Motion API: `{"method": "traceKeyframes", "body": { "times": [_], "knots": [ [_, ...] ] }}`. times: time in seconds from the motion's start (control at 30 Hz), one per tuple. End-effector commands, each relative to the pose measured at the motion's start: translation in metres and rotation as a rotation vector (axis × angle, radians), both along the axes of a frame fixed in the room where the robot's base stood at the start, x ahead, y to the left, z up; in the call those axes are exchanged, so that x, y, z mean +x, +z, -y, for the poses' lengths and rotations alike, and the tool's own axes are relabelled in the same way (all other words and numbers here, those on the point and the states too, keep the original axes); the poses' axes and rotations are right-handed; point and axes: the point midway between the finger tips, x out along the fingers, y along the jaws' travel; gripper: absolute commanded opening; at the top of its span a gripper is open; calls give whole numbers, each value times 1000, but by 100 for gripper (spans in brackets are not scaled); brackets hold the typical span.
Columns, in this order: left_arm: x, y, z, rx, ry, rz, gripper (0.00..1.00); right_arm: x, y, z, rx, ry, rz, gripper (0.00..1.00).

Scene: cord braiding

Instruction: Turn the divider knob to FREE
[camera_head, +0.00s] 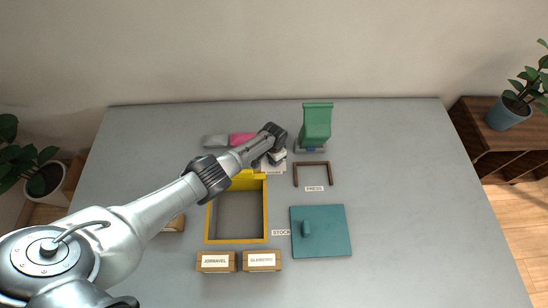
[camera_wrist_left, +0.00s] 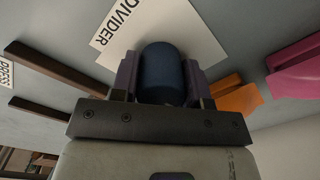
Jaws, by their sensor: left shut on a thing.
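My left gripper (camera_head: 278,157) reaches in from the lower left to the back of the table. In the left wrist view, its two fingers (camera_wrist_left: 160,78) are shut on the dark blue rounded divider knob (camera_wrist_left: 162,72), one finger on each side. A white card reading DIVIDER (camera_wrist_left: 145,30) lies beside the knob. The way the knob is set cannot be read, and no FREE mark is legible. In the head view, the gripper hides the knob. My right gripper is in neither view.
A yellow-rimmed grey box (camera_head: 266,215) stands in front of the gripper. To the right are a green block-like object (camera_head: 316,122), a brown PRESS frame (camera_head: 330,172) and a teal lid (camera_head: 330,232). Labelled blocks (camera_head: 215,262) stand in front. The table's right side is clear.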

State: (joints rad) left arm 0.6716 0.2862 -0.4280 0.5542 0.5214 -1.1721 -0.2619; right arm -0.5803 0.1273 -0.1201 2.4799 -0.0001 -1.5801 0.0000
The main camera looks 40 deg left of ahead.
Motion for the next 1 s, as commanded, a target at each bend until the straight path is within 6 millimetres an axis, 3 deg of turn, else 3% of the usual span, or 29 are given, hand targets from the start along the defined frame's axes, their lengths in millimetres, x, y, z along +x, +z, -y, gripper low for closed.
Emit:
{"method": "traceKeyframes", "body": {
  "times": [0.1,0.13,0.37,0.73,1.0],
  "knots": [
    [2,2,1,-2,1,3,18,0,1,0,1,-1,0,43],
    [2,2,1,-2,1,3,44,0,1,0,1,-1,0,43],
    [1,1,0,-1,0,2,66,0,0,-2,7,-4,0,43],
    [1,9,0,0,0,2,67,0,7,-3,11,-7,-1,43],
    [1,59,0,0,-1,4,67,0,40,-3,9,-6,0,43]
  ]
}}
